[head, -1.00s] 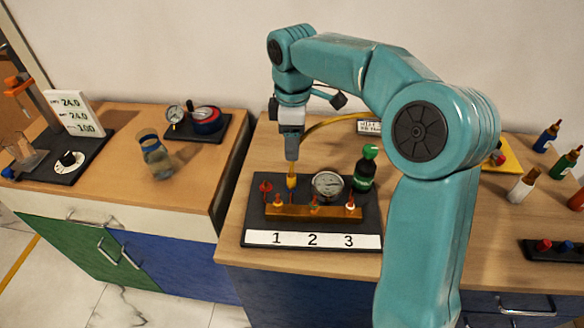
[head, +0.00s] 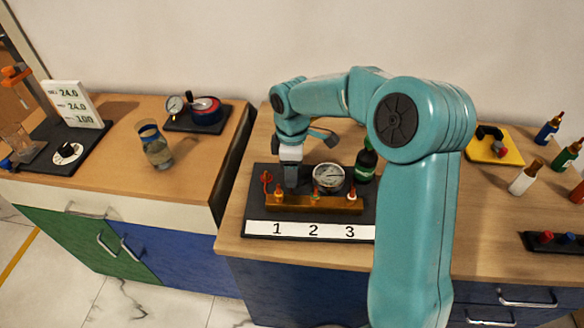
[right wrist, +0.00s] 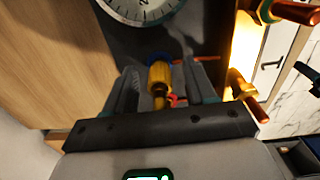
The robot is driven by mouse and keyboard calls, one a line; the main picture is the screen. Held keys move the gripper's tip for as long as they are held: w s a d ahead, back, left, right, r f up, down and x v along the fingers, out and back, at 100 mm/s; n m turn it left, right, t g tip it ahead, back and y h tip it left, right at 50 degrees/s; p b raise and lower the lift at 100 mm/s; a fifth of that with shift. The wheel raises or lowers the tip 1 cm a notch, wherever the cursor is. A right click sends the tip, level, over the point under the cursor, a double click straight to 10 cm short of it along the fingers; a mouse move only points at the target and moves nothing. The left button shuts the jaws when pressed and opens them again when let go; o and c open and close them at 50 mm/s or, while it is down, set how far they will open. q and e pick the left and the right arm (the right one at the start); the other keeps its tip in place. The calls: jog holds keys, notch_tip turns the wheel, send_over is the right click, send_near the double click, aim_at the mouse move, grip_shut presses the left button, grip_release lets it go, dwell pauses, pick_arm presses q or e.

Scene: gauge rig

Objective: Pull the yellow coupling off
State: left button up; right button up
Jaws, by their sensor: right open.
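The yellow coupling (right wrist: 160,80) shows in the right wrist view, between the two fingers of my right gripper (right wrist: 162,72). The jaws are open, with a finger on each side of it; I cannot tell whether either touches. In the head view my right gripper (head: 291,178) points down at the rig, behind port 1 on the brass manifold (head: 315,204), and hides the coupling. The round gauge (head: 328,177) stands just right of the gripper; it also shows at the top of the right wrist view (right wrist: 140,8). My left gripper is not in view.
The black rig base carries a strip (head: 310,231) marked 1, 2, 3. Red-tipped ports line the manifold. A green bottle (head: 366,163) stands close behind, right of the gauge. Small bottles and a yellow plate (head: 495,146) stand at right. A glass (head: 155,148) stands on the left bench.

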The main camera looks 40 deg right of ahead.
grip_shut()
jog(key=shift+r, duration=0.1)
jog(key=shift+r+p, duration=2.2)
jog(key=shift+r, duration=0.4)
jog(key=shift+f, duration=0.1)
